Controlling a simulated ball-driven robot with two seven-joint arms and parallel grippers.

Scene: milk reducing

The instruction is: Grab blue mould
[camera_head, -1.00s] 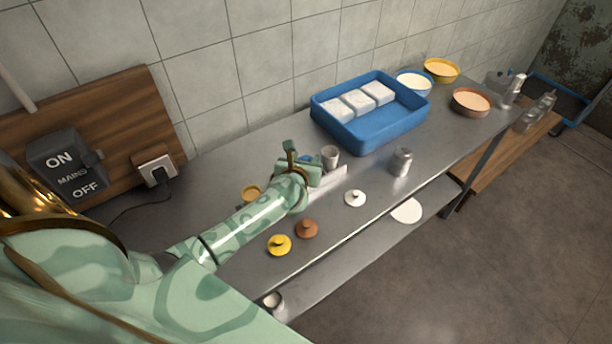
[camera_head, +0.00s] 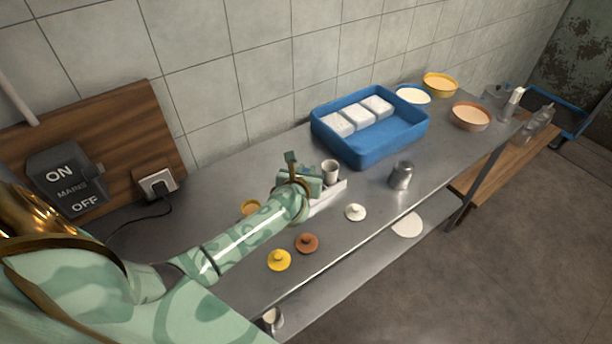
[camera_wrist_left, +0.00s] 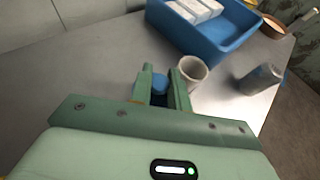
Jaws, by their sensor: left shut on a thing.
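My left gripper (camera_head: 300,181) is over the metal table, at the left end of a small white holder (camera_head: 328,196). In the left wrist view, the left gripper (camera_wrist_left: 163,86) is shut on the blue mould (camera_wrist_left: 159,82), a small blue piece between its two fingers. I cannot tell whether the mould is clear of the holder. My right gripper is not in view.
A white cup (camera_head: 330,169) stands just right of the gripper. A metal canister (camera_head: 401,175) and a blue tub (camera_head: 372,152) with white blocks are further right. White (camera_head: 355,212), brown (camera_head: 307,243) and yellow (camera_head: 279,260) knobbed lids lie near the front edge.

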